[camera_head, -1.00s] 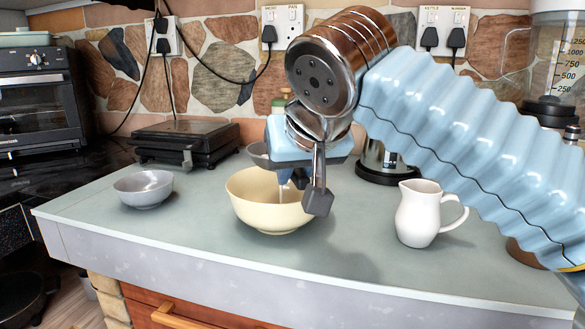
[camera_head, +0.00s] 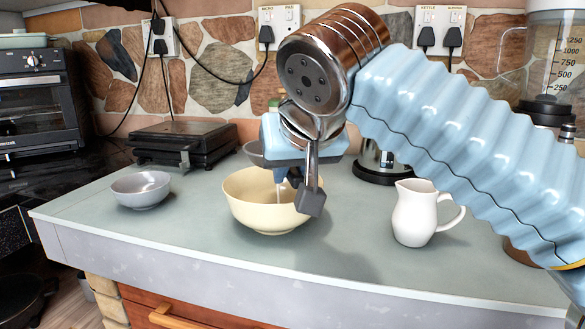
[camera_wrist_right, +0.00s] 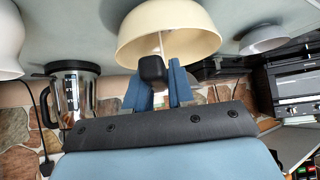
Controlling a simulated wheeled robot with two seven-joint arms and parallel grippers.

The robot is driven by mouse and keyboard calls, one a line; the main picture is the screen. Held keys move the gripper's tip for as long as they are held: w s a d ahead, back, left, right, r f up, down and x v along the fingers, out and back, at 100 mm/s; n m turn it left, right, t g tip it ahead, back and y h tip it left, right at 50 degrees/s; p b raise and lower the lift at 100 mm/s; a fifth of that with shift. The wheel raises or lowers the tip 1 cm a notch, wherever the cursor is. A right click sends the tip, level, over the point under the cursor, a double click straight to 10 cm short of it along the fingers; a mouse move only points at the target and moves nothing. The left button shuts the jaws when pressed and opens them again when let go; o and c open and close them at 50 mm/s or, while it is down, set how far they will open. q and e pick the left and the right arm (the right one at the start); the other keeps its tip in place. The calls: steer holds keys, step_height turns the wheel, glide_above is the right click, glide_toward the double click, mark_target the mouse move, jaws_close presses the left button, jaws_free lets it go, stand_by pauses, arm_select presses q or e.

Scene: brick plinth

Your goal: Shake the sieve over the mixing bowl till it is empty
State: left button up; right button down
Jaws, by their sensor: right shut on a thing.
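The cream mixing bowl (camera_head: 247,208) stands on the counter in the head view; it also shows at the top of the right wrist view (camera_wrist_right: 135,45). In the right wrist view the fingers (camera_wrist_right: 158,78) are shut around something. A thin pale rod (camera_wrist_right: 161,45) runs from there toward the bowl; it appears to be part of the sieve. The sieve's mesh and any contents cannot be made out. My left gripper is not in view.
A white jug (camera_head: 413,215) stands right of the bowl, a grey bowl (camera_head: 140,190) to its left. Another grey dish (camera_head: 252,152) is behind it, partly hidden. A black appliance (camera_head: 180,142) and a kettle (camera_head: 375,165) stand at the back. The front counter is clear.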

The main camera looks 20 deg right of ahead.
steer(key=shift+w+f, duration=0.1)
steer(key=shift+d, duration=0.1)
steer(key=shift+a, duration=0.6)
stand_by(2.2)
